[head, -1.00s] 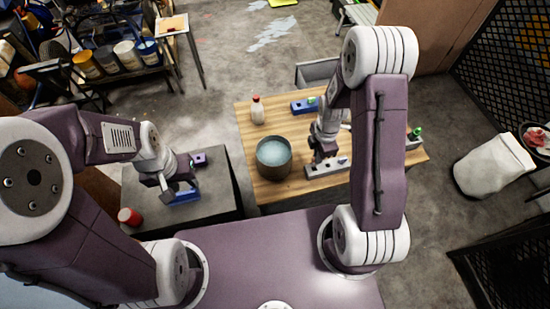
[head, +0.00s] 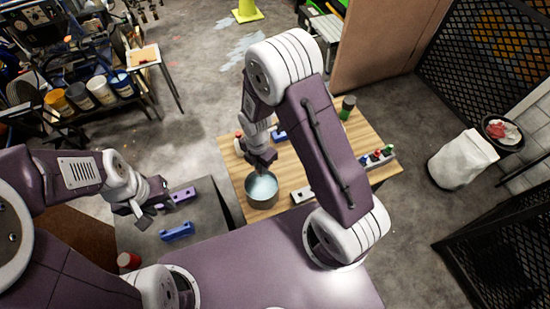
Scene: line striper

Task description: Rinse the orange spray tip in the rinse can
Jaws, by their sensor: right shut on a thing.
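The rinse can (head: 262,203) is a dark round pot with pale blue liquid, standing on the wooden table's left part. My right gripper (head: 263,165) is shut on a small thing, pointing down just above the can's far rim. What it holds is too small and hidden to make out, and I see no orange on it. The grey rack (head: 301,195) to the right of the can is partly hidden behind my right arm. Its other end (head: 382,158) carries coloured tips. My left gripper (head: 147,212) looks open and empty, over the grey side table.
The grey side table (head: 205,212) holds a blue block (head: 177,231), a purple block (head: 182,195) and a red can (head: 128,261). A white bottle (head: 240,143) with a red cap and a dark green-topped bottle (head: 347,107) stand on the wooden table (head: 236,175).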

